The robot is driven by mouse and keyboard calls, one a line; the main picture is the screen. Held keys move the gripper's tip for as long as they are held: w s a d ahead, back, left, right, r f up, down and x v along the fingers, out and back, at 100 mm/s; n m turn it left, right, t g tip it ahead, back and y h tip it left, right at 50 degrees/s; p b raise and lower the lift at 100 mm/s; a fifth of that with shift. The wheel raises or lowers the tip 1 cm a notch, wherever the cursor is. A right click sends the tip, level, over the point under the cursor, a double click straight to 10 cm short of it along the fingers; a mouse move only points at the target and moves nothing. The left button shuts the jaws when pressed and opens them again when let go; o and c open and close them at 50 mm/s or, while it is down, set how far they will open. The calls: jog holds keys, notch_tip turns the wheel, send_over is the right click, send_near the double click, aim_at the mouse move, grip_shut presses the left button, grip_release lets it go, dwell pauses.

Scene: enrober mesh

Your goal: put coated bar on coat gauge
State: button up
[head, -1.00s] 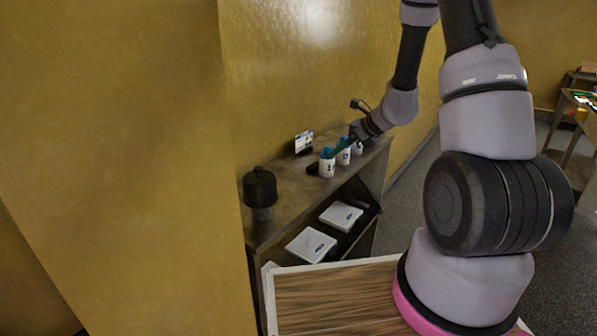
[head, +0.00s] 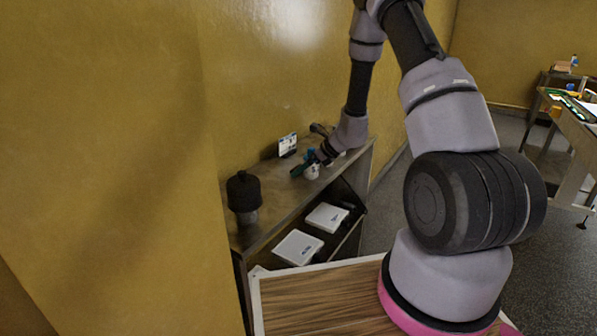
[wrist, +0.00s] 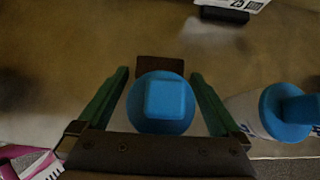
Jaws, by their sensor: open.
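A small brown block (wrist: 160,67), probably the coated bar, lies on the shelf top just beyond a blue-capped white bottle (wrist: 162,102) in the wrist view. My gripper (wrist: 158,75) is open, its green fingers on either side of the blue cap, with the block near the fingertips. I cannot tell whether the fingers are level with the bottle or above it. In the head view my gripper (head: 300,170) is over the shelf top and partly hides the bottles. I cannot make out the coat gauge for certain.
Two white scales (head: 297,247) sit on the lower shelf. A wall is behind.

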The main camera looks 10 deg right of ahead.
jog(key=c, duration=0.9)
